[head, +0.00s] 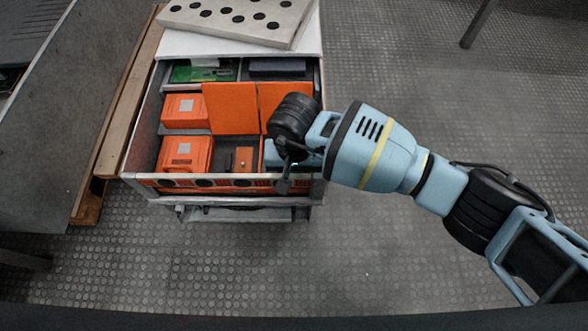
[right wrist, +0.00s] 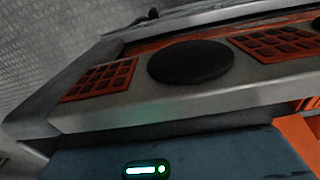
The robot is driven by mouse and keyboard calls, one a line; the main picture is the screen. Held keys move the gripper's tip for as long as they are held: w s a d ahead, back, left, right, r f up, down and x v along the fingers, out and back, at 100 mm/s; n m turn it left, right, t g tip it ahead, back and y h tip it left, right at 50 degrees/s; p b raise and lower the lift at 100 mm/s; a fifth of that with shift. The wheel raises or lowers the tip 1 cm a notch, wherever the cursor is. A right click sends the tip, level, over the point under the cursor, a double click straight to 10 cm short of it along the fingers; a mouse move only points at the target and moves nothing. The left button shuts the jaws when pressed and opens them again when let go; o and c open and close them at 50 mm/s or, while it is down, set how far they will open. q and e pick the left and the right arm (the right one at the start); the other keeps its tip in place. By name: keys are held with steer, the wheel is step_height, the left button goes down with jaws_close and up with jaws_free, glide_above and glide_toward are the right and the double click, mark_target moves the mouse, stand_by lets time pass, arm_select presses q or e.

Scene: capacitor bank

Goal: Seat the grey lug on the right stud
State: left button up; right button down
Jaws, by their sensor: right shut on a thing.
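In the head view my right arm reaches in from the right over the open cabinet drawer (head: 140,150). My right gripper (head: 284,172) is at the drawer's front right corner, partly behind its own black wrist joint. It is shut on a small dark grey piece, taken as the grey lug (head: 283,186), which hangs by the drawer's front edge. The lug's outline is hard to make out. I cannot pick out the right stud in either view. The right wrist view shows no clear fingertips or lug. My left gripper is not in view.
Orange boxes (head: 183,154) and upright orange panels (head: 230,108) fill much of the drawer. A small orange-brown block (head: 243,158) stands near the front. A perforated pale plate (head: 237,17) lies on top. The right wrist view shows the front rail's dark disc (right wrist: 190,63) close by.

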steer(key=c, duration=1.4)
jaws_free()
steer(key=shift+r, duration=0.1)
step_height(320, 180, up, 7)
steer(key=p, duration=0.2)
steer(key=shift+p, duration=0.4)
steer(key=shift+r, duration=0.3)
steer(key=shift+r, duration=0.1)
